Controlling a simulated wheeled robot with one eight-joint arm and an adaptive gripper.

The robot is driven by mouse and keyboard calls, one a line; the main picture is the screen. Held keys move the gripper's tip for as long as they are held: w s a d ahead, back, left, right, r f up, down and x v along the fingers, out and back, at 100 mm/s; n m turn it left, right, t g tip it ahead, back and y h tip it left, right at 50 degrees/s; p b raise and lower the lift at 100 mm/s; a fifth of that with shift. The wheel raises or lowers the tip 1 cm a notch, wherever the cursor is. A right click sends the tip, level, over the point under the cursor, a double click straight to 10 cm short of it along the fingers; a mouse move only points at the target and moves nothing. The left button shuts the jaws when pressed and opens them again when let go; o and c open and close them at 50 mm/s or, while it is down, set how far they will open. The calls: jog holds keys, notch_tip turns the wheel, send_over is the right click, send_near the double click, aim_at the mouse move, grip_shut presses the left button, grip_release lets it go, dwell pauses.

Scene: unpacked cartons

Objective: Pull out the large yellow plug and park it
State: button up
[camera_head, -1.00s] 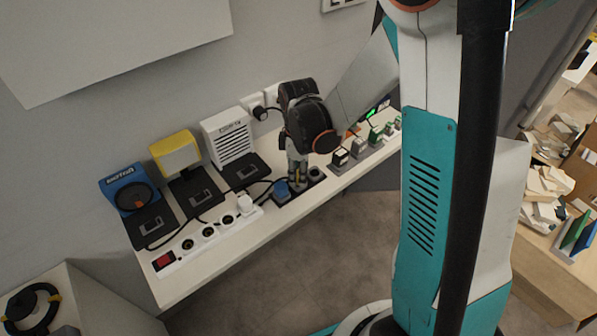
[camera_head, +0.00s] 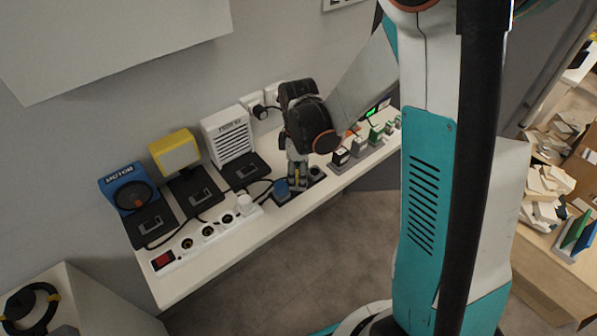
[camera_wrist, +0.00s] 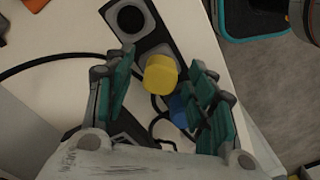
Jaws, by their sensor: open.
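The large yellow plug (camera_wrist: 160,73) stands in a dark socket strip (camera_wrist: 152,33) on the white bench. In the wrist view its round top shows between the two teal fingers of my gripper (camera_wrist: 162,64). The fingers are open, one on each side of the plug, with gaps visible in this view. In the head view my gripper (camera_head: 298,172) points down at the strip and hides most of the plug. A blue plug (camera_wrist: 178,111) sits beside the yellow one. A round socket (camera_wrist: 131,18) at the strip's other end is empty.
A white power strip (camera_head: 208,234) with a red switch and a white plug lies at left. Behind it stand a blue motor unit (camera_head: 127,187), a yellow lamp (camera_head: 175,152) and a white speaker-like box (camera_head: 229,135). Black cables cross the bench. Small blocks (camera_head: 359,146) stand right.

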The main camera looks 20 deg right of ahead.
notch_tip(320, 180, up, 12)
dwell(0.6)
